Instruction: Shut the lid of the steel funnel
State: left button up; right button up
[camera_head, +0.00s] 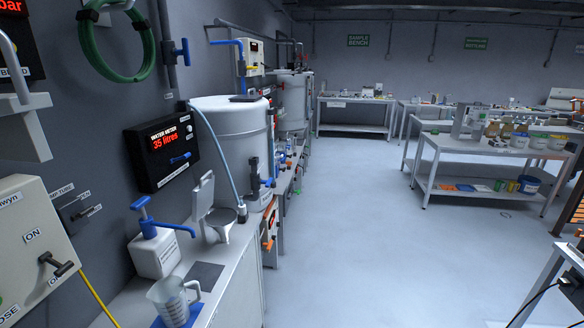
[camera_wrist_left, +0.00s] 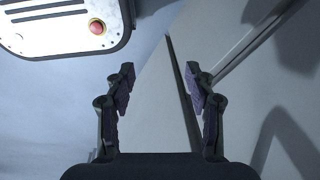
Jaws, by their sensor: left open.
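The steel funnel (camera_head: 222,228) stands on the bench along the left wall in the head view. Its lid (camera_head: 203,196) is up, standing nearly upright at the funnel's left side. No gripper shows in the head view. In the left wrist view my left gripper (camera_wrist_left: 160,73) has its two fingers wide apart with nothing between them. The funnel does not show in that view, so I cannot tell the distance between the two. My right gripper is in neither view.
A white pump bottle (camera_head: 154,250) stands left of the funnel, with a clear jug (camera_head: 173,300) in front. A large white tank (camera_head: 233,135) with a hose stands behind. A dark pad (camera_head: 204,276) lies on the bench. The floor (camera_head: 370,230) to the right is clear.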

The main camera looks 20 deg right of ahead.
aim_at(203, 195)
jog(key=z, duration=0.15)
jog(key=i+l, duration=0.25)
jog(key=l, duration=0.15)
jog(key=i+l, duration=0.2)
jog(key=l, duration=0.25)
jog(key=i+l, duration=0.25)
jog(key=l, duration=0.15)
jog(key=i+l+z, duration=0.1)
jog(key=l, duration=0.35)
jog(key=i, duration=0.1)
